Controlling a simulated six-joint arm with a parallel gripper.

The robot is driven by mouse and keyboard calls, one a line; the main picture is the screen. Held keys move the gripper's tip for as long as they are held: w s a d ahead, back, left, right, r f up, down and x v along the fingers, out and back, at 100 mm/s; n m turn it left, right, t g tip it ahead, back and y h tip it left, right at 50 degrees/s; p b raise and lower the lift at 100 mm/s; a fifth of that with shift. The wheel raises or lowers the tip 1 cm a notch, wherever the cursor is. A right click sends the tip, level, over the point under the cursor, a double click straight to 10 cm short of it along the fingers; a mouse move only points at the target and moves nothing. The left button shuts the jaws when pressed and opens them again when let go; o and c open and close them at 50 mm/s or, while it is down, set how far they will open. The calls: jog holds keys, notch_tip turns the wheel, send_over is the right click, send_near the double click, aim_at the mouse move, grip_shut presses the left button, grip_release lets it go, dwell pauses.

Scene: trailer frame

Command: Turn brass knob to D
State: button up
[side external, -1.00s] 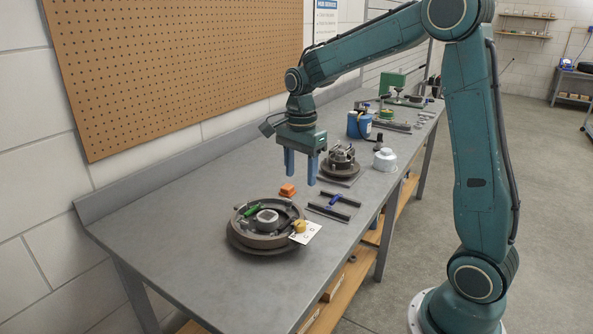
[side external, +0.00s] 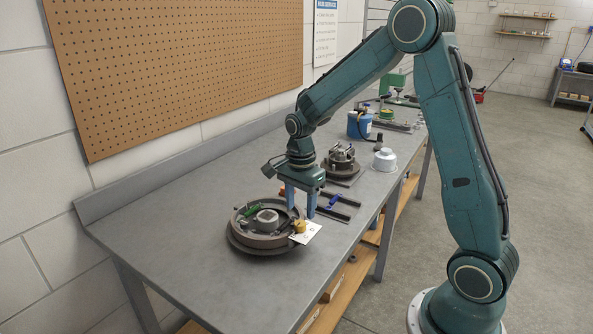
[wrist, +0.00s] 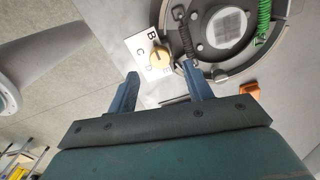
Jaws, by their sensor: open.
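The brass knob (side external: 299,226) sits at the near right edge of a round grey drum assembly (side external: 254,241), beside a white card (side external: 312,236). I cannot tell which letter the knob points to. My gripper (side external: 301,212) is open and points down, just above and behind the knob in the side view.
In the wrist view, a dark coil spring (wrist: 181,30), a green spring (wrist: 264,18) and an orange block (wrist: 249,88) lie close by. A blue-handled tool (side external: 335,200) and a second round assembly (side external: 342,160) stand behind my gripper. The bench's left side is clear.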

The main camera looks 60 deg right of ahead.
aim_at(300, 222)
jog(key=shift+f, duration=2.3)
jog(key=c, duration=1)
